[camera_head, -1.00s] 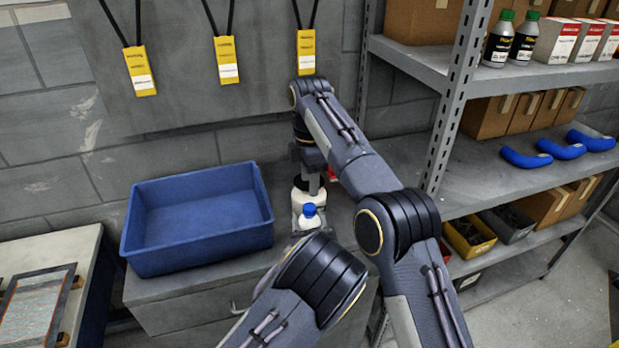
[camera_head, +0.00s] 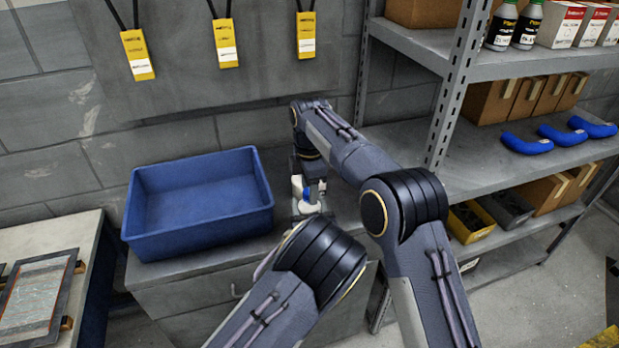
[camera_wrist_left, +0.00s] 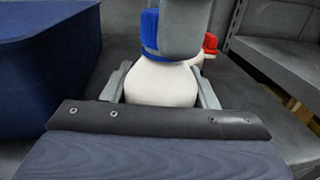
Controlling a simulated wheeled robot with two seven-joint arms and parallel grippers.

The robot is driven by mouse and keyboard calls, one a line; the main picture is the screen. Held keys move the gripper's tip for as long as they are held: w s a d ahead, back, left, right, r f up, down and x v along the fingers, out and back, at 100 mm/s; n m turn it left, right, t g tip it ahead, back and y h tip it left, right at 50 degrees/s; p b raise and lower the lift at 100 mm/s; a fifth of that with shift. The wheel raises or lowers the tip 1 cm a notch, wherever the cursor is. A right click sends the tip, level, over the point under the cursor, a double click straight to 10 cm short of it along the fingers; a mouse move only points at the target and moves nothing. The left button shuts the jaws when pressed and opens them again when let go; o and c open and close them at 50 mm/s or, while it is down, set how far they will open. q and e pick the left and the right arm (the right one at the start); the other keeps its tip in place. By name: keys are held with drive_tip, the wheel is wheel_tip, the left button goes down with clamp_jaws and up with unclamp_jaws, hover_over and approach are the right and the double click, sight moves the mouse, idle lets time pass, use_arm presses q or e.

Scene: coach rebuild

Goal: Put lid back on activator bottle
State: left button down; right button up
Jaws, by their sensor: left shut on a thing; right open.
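A white bottle (camera_wrist_left: 158,84) stands upright between the fingers of my left gripper (camera_wrist_left: 162,92), which is shut on it. A blue lid (camera_wrist_left: 150,34) sits at the top of its neck; whether it is fully seated I cannot tell. My right gripper (camera_head: 312,182) points down from above at the blue lid and is open. A grey finger covers part of the lid in the left wrist view. In the head view the blue lid (camera_head: 306,195) shows small, and my left forearm hides most of the bottle and the left fingers.
A second white bottle with a red lid (camera_wrist_left: 210,43) stands close behind. A blue bin (camera_head: 200,238) is on the left of the grey cabinet top. A metal shelf unit (camera_head: 448,130) with boxes and bottles stands at the right.

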drive_tip(key=shift+f, duration=0.1)
drive_tip(key=shift+c, duration=0.5)
drive_tip(key=c, duration=0.9)
drive_tip(key=m, duration=0.2)
drive_tip(key=shift+m, duration=0.4)
drive_tip(key=m, duration=0.4)
drive_tip(key=shift+m, duration=0.4)
drive_tip(key=m, duration=0.5)
drive_tip(key=o, duration=1.1)
drive_tip(key=shift+c, duration=0.2)
